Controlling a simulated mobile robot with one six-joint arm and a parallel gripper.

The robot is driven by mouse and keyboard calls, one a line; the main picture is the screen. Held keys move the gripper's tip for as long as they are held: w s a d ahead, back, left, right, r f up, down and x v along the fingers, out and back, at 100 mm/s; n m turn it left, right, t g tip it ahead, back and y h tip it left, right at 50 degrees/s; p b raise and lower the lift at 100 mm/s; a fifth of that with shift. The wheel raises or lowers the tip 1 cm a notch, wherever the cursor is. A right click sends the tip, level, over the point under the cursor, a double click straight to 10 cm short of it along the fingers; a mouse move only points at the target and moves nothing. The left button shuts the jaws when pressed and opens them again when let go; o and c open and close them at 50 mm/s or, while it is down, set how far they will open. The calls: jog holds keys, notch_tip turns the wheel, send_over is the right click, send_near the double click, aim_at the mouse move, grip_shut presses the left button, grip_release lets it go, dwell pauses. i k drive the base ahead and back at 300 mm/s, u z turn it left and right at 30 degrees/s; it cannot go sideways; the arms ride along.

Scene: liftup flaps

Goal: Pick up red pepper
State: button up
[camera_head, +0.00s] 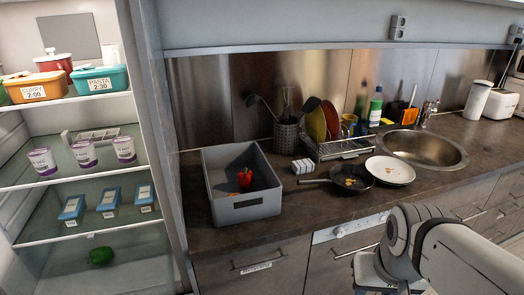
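A red pepper (245,178) lies inside a grey open-topped bin (262,208) on the dark countertop. The bin stands at the left end of the counter, beside the open fridge. The pepper rests toward the back of the bin and apart from its walls. My arm shows at the lower right, in front of the counter and well away from the bin. Its end runs down to the bottom edge of the picture, and no gripper fingers can be seen.
The open fridge's shelves (80,165) hold containers and a green vegetable (101,256). Right of the bin are a small white item (302,166), a black pan (351,178), a white plate (390,170), a dish rack (340,148) and the sink (424,148). Counter in front of the pan is clear.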

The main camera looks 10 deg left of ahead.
aim_at(246, 179)
jog(key=u, duration=0.5)
jog(key=i, duration=0.95)
jog(key=u, duration=0.7)
jog(key=k, duration=0.9)
jog(key=u, duration=0.15)
jog(key=i, duration=0.95)
jog(key=z, duration=0.05)
